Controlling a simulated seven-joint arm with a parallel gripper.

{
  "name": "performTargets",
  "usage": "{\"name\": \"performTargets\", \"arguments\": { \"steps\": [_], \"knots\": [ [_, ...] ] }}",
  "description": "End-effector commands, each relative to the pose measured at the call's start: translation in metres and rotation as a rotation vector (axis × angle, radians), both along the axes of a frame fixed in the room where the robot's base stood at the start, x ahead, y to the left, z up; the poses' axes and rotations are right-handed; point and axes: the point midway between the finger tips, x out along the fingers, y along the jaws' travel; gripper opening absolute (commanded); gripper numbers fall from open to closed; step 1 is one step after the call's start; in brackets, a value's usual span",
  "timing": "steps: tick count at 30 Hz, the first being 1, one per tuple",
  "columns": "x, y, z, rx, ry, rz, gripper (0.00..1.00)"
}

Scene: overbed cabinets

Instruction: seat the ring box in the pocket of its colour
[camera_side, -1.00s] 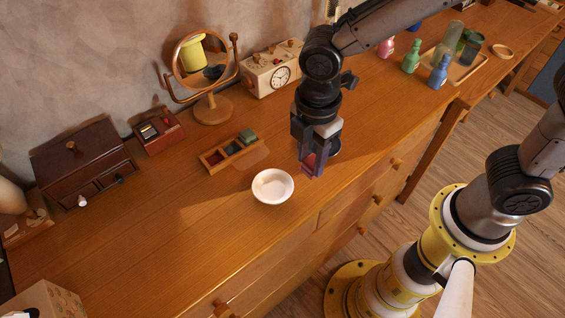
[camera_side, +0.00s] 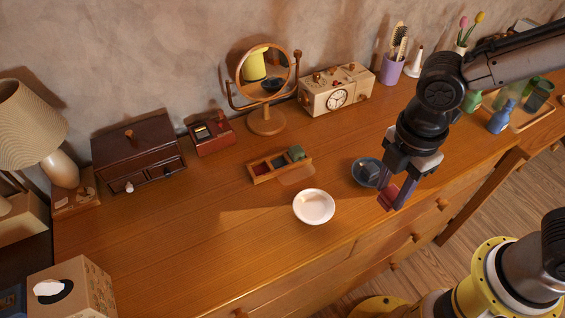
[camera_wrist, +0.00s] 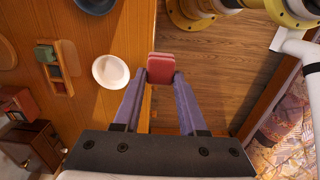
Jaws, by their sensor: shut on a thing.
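My gripper (camera_side: 394,190) is shut on a red ring box (camera_wrist: 161,67), held between the fingertips. In the side view the red box (camera_side: 387,197) hangs above the dresser's front part, right of the white bowl. A small wooden tray (camera_side: 256,180) with a row of pockets lies left of my gripper, behind the white bowl. Its left pocket looks red (camera_side: 262,169) and its middle one dark. A green box (camera_side: 297,153) sits at its right end. The tray also shows in the wrist view (camera_wrist: 42,69), well left of my gripper (camera_wrist: 161,77).
A white bowl (camera_side: 314,207) stands between tray and gripper; a blue-grey bowl (camera_side: 366,172) is just behind my gripper. A mirror (camera_side: 265,85), clock box (camera_side: 336,88) and dark cabinet (camera_side: 137,153) line the back. The dresser's front left is mostly clear.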

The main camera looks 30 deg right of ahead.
Motion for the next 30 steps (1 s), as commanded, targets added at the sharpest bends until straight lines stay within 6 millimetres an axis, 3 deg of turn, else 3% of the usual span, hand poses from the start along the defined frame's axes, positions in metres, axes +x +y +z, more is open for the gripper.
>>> {"name": "performTargets", "arguments": {
  "steps": [17,23,30],
  "knots": [
    [0.000,0.000,0.002,-0.002,0.003,0.005,0.00],
    [0.034,0.020,0.024,0.015,-0.023,0.011,0.00],
    [0.093,0.049,0.034,0.020,-0.031,0.000,0.00]
  ]
}}
